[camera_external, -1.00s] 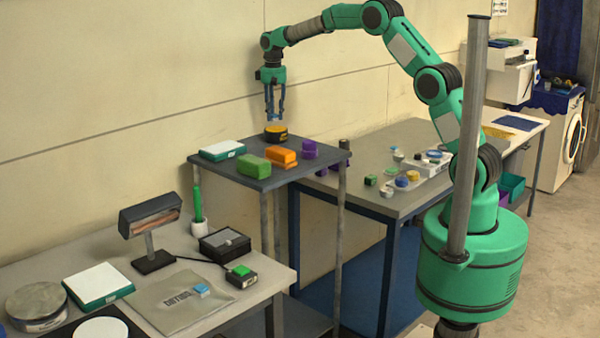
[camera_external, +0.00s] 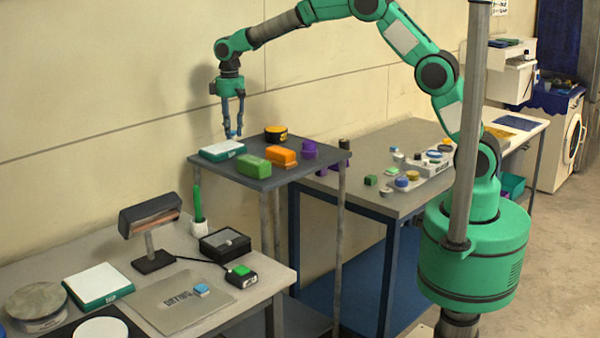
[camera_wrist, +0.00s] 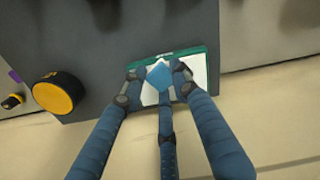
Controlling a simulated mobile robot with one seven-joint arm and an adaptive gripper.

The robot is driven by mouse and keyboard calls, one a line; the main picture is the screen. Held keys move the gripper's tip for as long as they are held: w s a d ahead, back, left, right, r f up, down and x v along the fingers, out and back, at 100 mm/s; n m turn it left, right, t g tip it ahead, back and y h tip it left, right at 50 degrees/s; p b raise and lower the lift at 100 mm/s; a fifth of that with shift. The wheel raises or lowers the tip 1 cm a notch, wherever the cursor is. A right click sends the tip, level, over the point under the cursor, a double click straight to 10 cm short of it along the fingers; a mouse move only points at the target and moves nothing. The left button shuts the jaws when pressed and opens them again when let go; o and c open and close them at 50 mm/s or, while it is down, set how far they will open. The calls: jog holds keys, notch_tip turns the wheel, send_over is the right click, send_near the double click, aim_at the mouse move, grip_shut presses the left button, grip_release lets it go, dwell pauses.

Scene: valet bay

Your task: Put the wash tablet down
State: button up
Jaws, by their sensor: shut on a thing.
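My gripper (camera_external: 232,128) is shut on the wash tablet, a small blue block (camera_wrist: 160,76), with its fingers pointing down. The fingers hide part of the tablet. In the external view it shows only as a small blue spot at the fingertips. Below is a white-topped pad with a green rim (camera_external: 221,151), at the left back of the raised grey shelf (camera_external: 268,183). In the wrist view the tablet lies over this pad (camera_wrist: 199,74). I cannot tell whether it touches the pad.
On the shelf stand a black-and-yellow round tin (camera_external: 276,133), a green block (camera_external: 254,165), an orange block (camera_external: 282,156) and a purple piece (camera_external: 309,149). The wall (camera_external: 120,100) is close behind. The lower table holds a lamp (camera_external: 150,225) and a grey mat (camera_external: 180,302).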

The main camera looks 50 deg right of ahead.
jog(key=s+a+n+p, duration=0.2)
jog(key=s+a+n, duration=0.1)
jog(key=s+a, duration=0.8)
jog(key=s+a+n+p, duration=0.25)
jog(key=s+a, duration=0.55)
jog(key=a, duration=0.5)
jog(key=s+a+n+p, duration=0.15)
jog(key=s+a, duration=0.25)
jog(key=s, duration=0.4)
jog(key=s+a+n, duration=0.3)
jog(key=s+a, duration=0.2)
jog(key=s, duration=0.3)
jog(key=s+a+n+p, duration=0.15)
jog(key=s+a, duration=0.25)
jog(key=s, duration=0.4)
notch_tip(320, 180, down, 19)
jog(key=shift+d, duration=0.15)
jog(key=w+a, duration=0.2)
jog(key=a, duration=0.2)
jog(key=w+a+f, duration=0.1)
jog(key=w+a, duration=0.2)
jog(key=a, duration=0.2)
jog(key=w+a+p, duration=0.1)
jog(key=w+a, duration=0.2)
jog(key=a, duration=0.1)
jog(key=shift+a+f, duration=0.25)
jog(key=shift+a, duration=0.15)
